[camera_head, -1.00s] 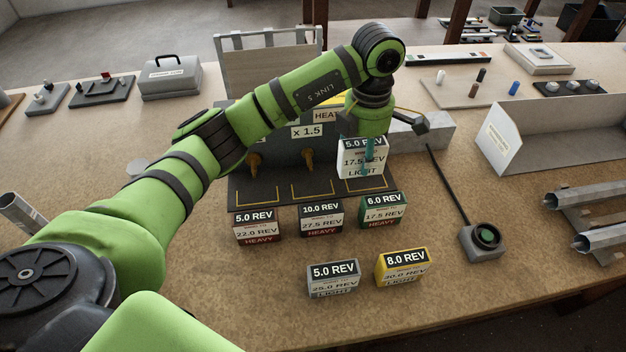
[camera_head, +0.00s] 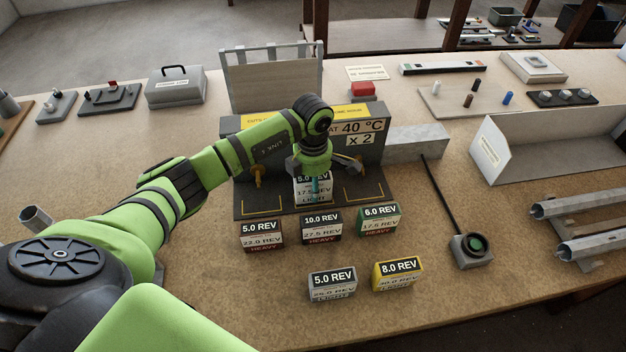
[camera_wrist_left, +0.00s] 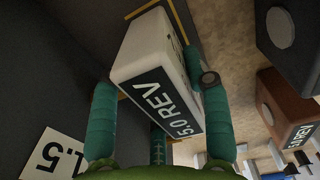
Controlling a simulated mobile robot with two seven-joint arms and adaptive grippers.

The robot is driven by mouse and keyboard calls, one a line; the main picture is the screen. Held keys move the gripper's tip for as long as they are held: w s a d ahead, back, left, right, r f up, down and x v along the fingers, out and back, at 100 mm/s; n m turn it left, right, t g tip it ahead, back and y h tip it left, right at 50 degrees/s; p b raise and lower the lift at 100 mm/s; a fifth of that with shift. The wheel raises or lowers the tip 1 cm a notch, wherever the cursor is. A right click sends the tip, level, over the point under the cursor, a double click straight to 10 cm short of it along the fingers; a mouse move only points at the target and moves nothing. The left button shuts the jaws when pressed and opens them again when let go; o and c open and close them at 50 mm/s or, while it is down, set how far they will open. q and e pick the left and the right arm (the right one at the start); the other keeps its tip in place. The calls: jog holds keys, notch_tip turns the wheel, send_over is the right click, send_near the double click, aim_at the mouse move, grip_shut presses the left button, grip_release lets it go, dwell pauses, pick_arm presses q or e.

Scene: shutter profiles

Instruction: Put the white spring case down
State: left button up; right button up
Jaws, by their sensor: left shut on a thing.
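The white spring case (camera_head: 316,195), labelled 5.0 REV, 17.5 and LIGHT, is between the fingers of my left gripper (camera_head: 315,184), which is shut on it. It is at the middle marked bay of the dark platform (camera_head: 254,207), in front of the grey test stand. I cannot tell whether its base touches the platform. In the left wrist view the white case (camera_wrist_left: 150,48) lies between the teal fingers of the left gripper (camera_wrist_left: 155,105), its 5.0 REV label toward the camera. My right gripper is not in view.
Dark red (camera_head: 262,237), black (camera_head: 321,226) and green (camera_head: 379,219) cases stand in front of the platform. Grey (camera_head: 332,284) and yellow (camera_head: 398,273) cases stand nearer. The platform's right bay (camera_head: 364,192) looks empty.

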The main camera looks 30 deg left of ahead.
pick_arm(q)
jog(key=shift+f, duration=0.15)
jog(key=o, duration=1.3)
jog(key=shift+o, duration=0.2)
jog(key=shift+r, duration=0.4)
notch_tip(320, 180, up, 10)
jog(key=b, duration=0.4)
jog(key=shift+r, duration=0.8)
